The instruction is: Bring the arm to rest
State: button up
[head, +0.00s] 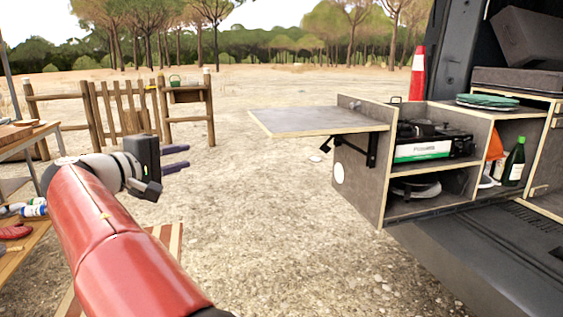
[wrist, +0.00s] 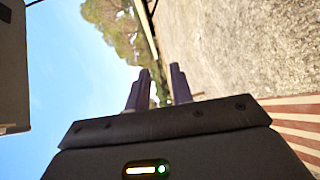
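My red arm reaches up from the bottom left in the head view. My gripper (head: 183,158) is at its end, in the air over the gravel, pointing right. Its two dark fingers stand apart with nothing between them. The fingers also show apart and empty in the wrist view (wrist: 158,90). My gripper touches nothing that I can see.
A grey fold-out shelf (head: 310,121) juts from the van's kitchen cabinet (head: 357,185), right of my gripper. A wooden table (head: 22,136) stands at the left edge. A wooden fence (head: 125,108) is behind. Gravel between arm and cabinet is clear.

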jog(key=w+d+f+m+g, duration=0.1)
jog(key=d+f+g, duration=0.1)
jog(key=d, duration=0.6)
jog(key=w+d+f+m+g, duration=0.1)
jog(key=w+d+f+g, duration=0.1)
jog(key=d, duration=0.5)
jog(key=s+d+f+m+g+y, duration=0.1)
jog(key=s+d+f+g+y, duration=0.15)
jog(key=d, duration=0.45)
jog(key=s+d+f+m+g+y, duration=0.15)
jog(key=s+d, duration=0.25)
jog(key=d, duration=0.4)
jog(key=s+d+f+m+y, duration=0.2)
jog(key=s+f, duration=0.5)
jog(key=s, duration=0.5)
jog(key=s+d+f+m+y, duration=0.2)
jog(key=s+d+f+m, duration=0.2)
jog(key=s+f, duration=0.4)
jog(key=s+m, duration=0.1)
jog(key=s, duration=0.3)
jog(key=shift+s+d+g+y, duration=0.3)
jog(key=shift+s+d+g, duration=0.1)
